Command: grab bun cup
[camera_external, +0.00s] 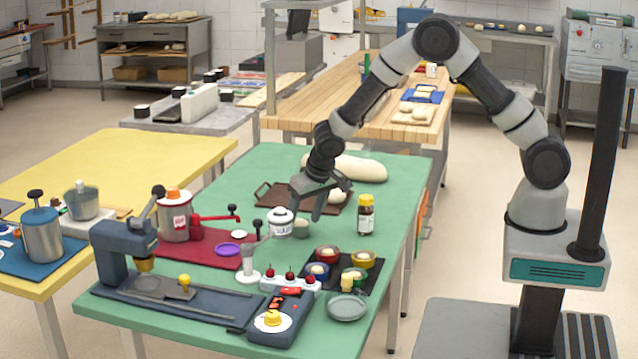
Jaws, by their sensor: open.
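Several small round cups with pale dough in them stand together on a dark mat (373,285) at the front right of the green table. They are a red cup (328,260), a yellow cup (363,264), a blue cup (317,275) and a green cup (348,284). A small pale round item (301,229), perhaps another bun or cup, sits behind them; its details are too small to tell. My gripper (307,208) is open and points down above and near this item, beside a white-labelled jar (280,224). It appears empty and is apart from the cups on the mat.
A white stand (248,268), a dark control box (281,317) and a grey dish (347,307) crowd the front.

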